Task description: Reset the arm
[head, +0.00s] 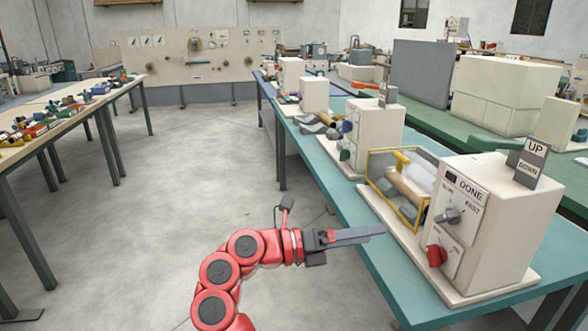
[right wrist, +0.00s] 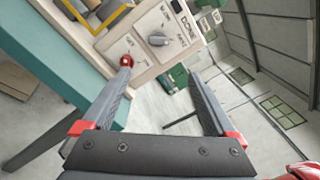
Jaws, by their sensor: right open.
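The spiral winder (head: 490,205) is a white box on the teal bench, with a "DONE" label, a grey knob (head: 450,216) and a red knob (head: 436,255) on its front. An "UP/DOWN" sign (head: 533,160) stands on its top. A yellow frame (head: 372,165) around rollers is on its left side. My right gripper (head: 382,231) is in front of the bench, left of the red knob, apart from the winder in the head view. In the right wrist view its jaws are open and empty (right wrist: 160,76); the red knob (right wrist: 126,60) shows beyond the left fingertip. My left gripper is not in view.
The teal bench (head: 400,285) carries more white machines (head: 375,125) farther back. A table with small coloured parts (head: 50,110) stands at left. The grey floor (head: 190,170) between them is clear.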

